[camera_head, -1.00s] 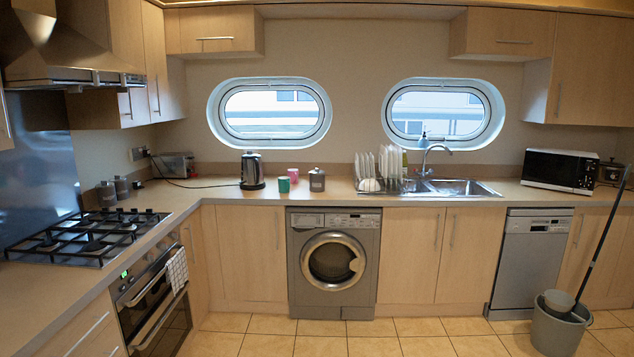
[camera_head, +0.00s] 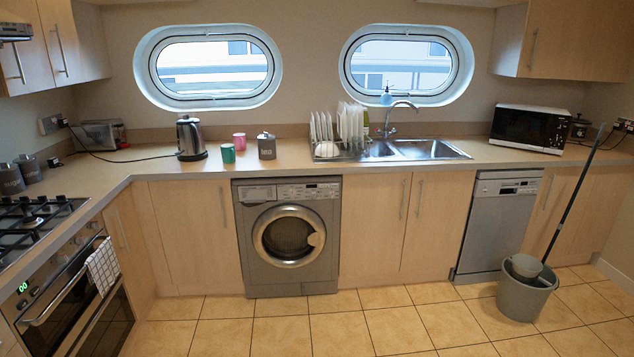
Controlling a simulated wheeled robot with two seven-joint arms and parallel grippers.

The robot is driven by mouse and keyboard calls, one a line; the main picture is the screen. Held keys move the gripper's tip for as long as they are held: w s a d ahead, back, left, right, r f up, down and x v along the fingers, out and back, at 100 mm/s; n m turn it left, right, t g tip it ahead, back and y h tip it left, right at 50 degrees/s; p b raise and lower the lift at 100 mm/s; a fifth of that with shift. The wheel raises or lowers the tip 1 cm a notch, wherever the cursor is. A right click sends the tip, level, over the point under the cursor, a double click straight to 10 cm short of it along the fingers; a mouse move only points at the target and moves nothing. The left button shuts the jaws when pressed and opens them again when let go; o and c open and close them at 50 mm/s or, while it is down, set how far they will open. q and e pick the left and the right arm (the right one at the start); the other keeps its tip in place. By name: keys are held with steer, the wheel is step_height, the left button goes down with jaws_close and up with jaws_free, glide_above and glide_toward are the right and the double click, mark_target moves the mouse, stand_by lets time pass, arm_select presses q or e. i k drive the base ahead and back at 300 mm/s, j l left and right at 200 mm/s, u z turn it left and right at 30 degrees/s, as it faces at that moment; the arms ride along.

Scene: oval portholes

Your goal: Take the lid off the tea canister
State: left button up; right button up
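A grey lidded canister (camera_head: 266,146) stands upright on the counter above the washing machine, right of the two mugs. Its lid with a small knob is on it. Two more grey canisters stand at the left by the hob: one near the edge (camera_head: 10,179) and one behind it (camera_head: 29,168). They have pale lettering too small to read, so I cannot tell which canister is the tea one. Neither of my grippers is in view.
A green mug (camera_head: 228,153), a pink mug (camera_head: 240,141) and a kettle (camera_head: 190,138) stand left of the middle canister. A dish rack (camera_head: 338,150) is to its right. A bucket with a mop (camera_head: 524,290) stands on the floor at right. The middle floor is clear.

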mark_target(264, 137)
steer(key=i, duration=1.9)
steer(key=l, duration=0.1)
